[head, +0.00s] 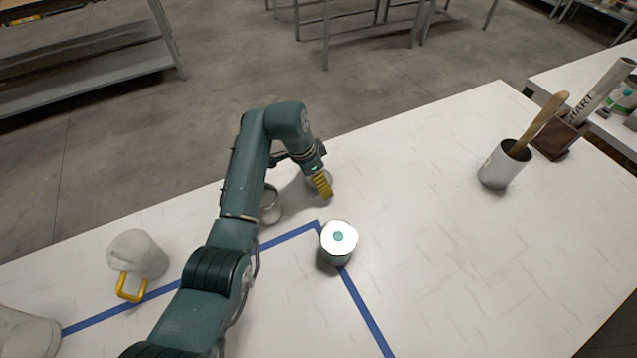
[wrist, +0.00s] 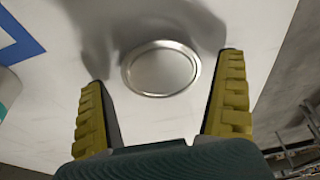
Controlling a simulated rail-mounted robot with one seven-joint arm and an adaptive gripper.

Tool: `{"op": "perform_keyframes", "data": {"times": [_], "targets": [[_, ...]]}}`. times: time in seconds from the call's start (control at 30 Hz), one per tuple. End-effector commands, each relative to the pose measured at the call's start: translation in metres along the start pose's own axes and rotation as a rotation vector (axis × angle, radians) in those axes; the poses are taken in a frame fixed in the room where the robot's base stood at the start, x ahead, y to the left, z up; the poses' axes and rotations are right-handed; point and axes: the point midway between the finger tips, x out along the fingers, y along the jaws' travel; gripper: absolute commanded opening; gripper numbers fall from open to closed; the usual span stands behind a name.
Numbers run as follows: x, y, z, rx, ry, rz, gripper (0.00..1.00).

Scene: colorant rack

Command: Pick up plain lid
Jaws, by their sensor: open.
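The plain lid (wrist: 161,68) is a round, silvery disc with a raised rim, lying flat on the white table in the wrist view. My gripper (wrist: 165,108) is open above the table, its yellow ribbed fingers apart to the left and right of the lid. The lid lies a little beyond the fingertips, and nothing is held between them. In the head view my gripper (head: 323,184) points down near the far table edge and largely hides the lid.
A can with a white top and teal dot (head: 339,240) stands by the blue tape corner. A pale mug with yellow handle (head: 137,254) stands left.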

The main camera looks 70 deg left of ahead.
Motion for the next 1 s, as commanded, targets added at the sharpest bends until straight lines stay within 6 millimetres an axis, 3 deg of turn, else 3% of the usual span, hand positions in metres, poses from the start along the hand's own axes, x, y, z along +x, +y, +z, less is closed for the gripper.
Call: {"op": "perform_keyframes", "data": {"times": [0.07, 0.27, 0.47, 0.8, 1.0], "targets": [[0.010, 0.000, 0.000, 0.001, 0.001, -0.001, 1.00], [0.010, 0.000, -0.001, 0.001, 0.001, -0.002, 1.00], [0.010, 0.000, -0.001, 0.001, 0.001, -0.002, 0.64], [0.008, -0.001, -0.001, 0.001, 0.001, -0.002, 0.64], [-0.027, -0.001, -0.011, 0.002, 0.004, -0.005, 0.64]]}}
